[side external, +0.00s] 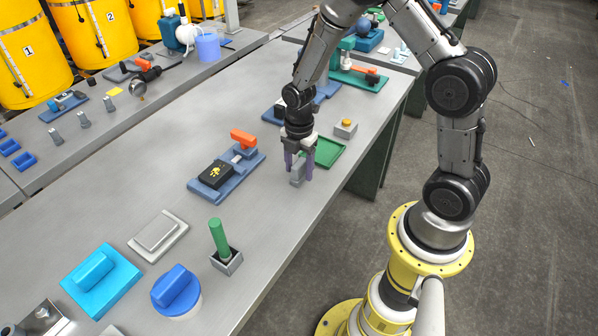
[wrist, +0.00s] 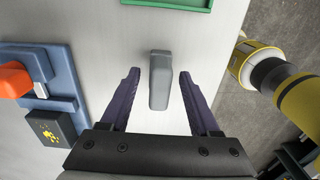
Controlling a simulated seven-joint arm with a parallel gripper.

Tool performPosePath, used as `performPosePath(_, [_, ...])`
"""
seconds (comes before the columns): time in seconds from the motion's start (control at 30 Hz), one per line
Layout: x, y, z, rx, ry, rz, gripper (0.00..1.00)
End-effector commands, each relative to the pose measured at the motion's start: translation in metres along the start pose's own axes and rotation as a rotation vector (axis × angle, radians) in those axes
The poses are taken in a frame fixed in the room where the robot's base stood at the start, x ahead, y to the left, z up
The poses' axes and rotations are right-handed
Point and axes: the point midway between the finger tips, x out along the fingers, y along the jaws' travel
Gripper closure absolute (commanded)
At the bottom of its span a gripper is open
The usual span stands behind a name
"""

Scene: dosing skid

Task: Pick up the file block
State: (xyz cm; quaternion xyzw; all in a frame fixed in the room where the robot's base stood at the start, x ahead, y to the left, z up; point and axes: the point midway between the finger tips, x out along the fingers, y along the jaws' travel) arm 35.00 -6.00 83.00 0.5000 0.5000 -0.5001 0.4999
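The file block (wrist: 160,82) appears to be the grey, narrow, round-edged block on the steel bench top. In the wrist view it lies between my two purple fingers, with a clear gap on both sides. My gripper (wrist: 159,75) is open and points down over it. In the side external view my gripper (side external: 299,170) is low over the bench near its right edge. The block (side external: 297,178) shows there between the fingers, partly hidden by them.
A blue fixture with an orange handle (side external: 243,139) and black box (side external: 215,174) is to the left. A green-handled piece (side external: 220,238) stands nearer the camera. The bench edge is close on the right.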

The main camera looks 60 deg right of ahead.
Motion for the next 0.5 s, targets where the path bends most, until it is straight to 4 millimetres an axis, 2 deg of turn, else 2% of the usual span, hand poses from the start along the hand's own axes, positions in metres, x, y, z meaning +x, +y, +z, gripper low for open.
performPosePath(0.03, [-0.0003, 0.0001, 0.0, 0.0, 0.0, 0.0, 0.45])
performPosePath(0.33, [-0.0006, 0.0002, 0.0, 0.0, 0.0, 0.001, 0.99])
performPosePath(0.5, [-0.0007, 0.0002, 0.0, 0.0, 0.0, 0.001, 1.0])
